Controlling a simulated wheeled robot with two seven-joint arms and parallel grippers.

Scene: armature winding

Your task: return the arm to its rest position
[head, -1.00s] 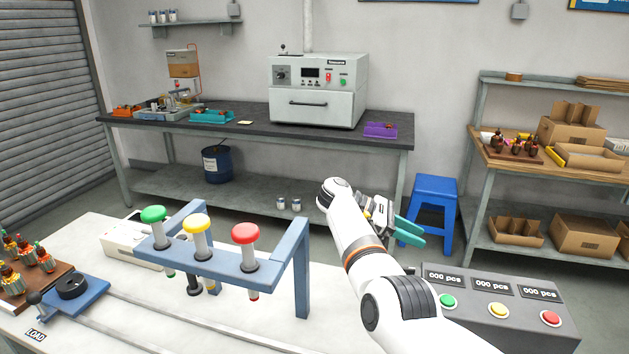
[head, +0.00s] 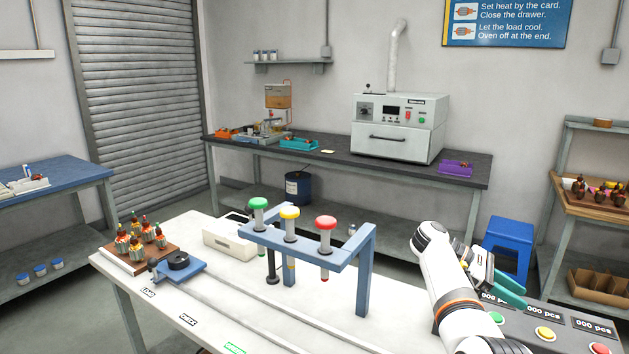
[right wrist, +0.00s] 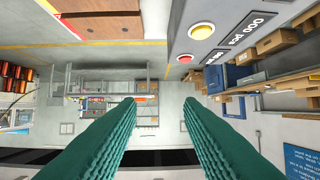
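My right arm (head: 450,285) comes in from the lower right of the head view, bent at a white joint. My right gripper (head: 512,288), with teal fingers, is in front of the blue stool and above the counter box. In the right wrist view its two ribbed teal fingers (right wrist: 158,108) stand apart with nothing between them. It touches nothing that I can see. My left gripper is not in view.
The counter box (head: 548,318) with coloured buttons is close below the right gripper. A blue frame (head: 366,270) with three coloured knobs stands on the white table (head: 205,322). A blue stool (head: 508,240) stands behind. The oven (head: 400,125) is on the back bench.

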